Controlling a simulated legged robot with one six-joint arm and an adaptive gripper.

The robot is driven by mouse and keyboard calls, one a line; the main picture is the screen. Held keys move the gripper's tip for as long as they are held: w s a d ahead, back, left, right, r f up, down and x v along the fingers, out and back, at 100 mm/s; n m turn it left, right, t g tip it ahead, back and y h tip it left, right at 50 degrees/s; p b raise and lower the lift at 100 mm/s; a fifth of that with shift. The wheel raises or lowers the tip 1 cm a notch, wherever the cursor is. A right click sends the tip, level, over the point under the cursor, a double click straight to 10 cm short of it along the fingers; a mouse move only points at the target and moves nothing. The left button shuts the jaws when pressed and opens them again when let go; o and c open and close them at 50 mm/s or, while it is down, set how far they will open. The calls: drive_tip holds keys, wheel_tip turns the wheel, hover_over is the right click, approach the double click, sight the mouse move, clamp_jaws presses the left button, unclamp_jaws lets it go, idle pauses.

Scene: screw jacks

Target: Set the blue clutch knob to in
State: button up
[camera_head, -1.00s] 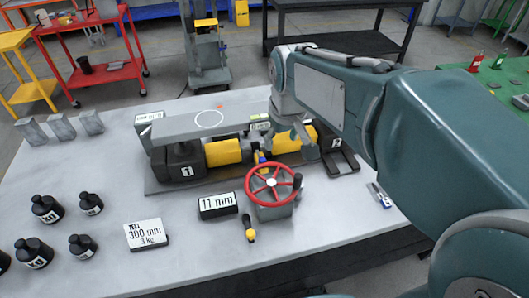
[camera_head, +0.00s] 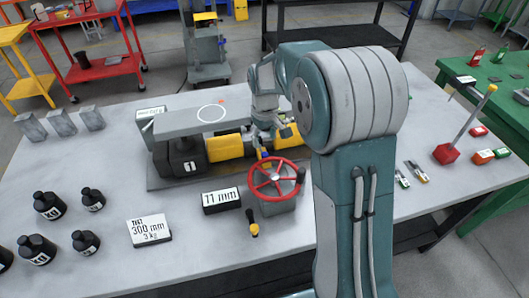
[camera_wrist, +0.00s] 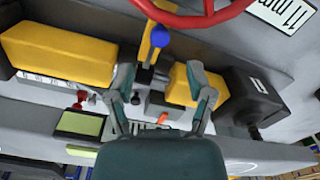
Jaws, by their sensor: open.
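The blue clutch knob (camera_wrist: 161,39) shows in the wrist view, just below the red wheel in the picture, against a yellow piece (camera_wrist: 146,48). In the head view, the blue knob (camera_head: 265,155) is small, between the jack assembly and the red handwheel (camera_head: 274,178). My gripper (camera_wrist: 161,72) has its two fingers spread wide with nothing held between them. The knob lies beyond the fingertips in the wrist view, apart from them. In the head view, my gripper (camera_head: 267,127) is above the jack assembly, partly hidden by my arm.
A jack marked 1 (camera_head: 183,160) and yellow blocks (camera_head: 224,146) stand under a grey beam (camera_head: 205,118). An 11 mm sign (camera_head: 221,201), a 300 mm sign (camera_head: 150,231) and black weights (camera_head: 48,205) sit on the table. The front left surface is mostly clear between them.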

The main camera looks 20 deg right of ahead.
sight(265, 153)
wheel_tip(265, 153, down, 6)
drive_tip(key=shift+f, duration=0.2)
clamp_jaws()
